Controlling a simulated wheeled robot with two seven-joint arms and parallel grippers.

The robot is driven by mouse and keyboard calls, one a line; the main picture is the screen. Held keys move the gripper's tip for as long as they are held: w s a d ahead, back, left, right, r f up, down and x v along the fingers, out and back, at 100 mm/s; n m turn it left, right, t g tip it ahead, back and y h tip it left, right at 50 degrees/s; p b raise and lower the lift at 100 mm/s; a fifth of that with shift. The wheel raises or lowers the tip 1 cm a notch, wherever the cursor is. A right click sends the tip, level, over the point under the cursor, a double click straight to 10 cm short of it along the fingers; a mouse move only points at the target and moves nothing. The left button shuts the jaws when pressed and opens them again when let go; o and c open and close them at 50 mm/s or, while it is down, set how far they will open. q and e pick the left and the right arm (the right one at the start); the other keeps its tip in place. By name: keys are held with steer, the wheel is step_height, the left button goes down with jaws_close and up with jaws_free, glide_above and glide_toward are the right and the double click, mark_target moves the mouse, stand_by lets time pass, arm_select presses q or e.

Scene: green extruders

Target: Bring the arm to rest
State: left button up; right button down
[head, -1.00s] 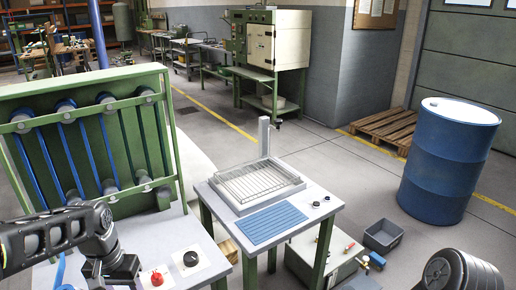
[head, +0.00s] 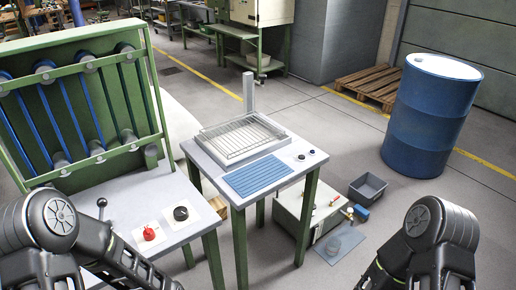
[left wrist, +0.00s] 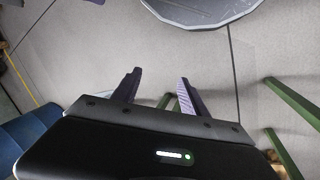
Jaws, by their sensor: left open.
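My left gripper (left wrist: 154,88) shows in the left wrist view with its two fingers apart and nothing between them. Beyond the fingers are grey floor and green legs. In the head view my left arm comes in at the lower left, and its gripper is out of the frame. My right arm shows at the lower right of the head view, and its gripper is also out of the frame.
A green frame with blue and green tubes (head: 80,62) stands on a grey bench (head: 135,203) at left. A small table (head: 225,162) holds a wire-grid tray (head: 243,138). A blue drum (head: 430,115) and grey bin (head: 367,188) stand right.

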arm_select(q)
steer(key=s+d+f, duration=0.4)
steer(key=s, duration=0.4)
steer(key=shift+f+n, duration=0.4)
steer(key=shift+d, duration=0.1)
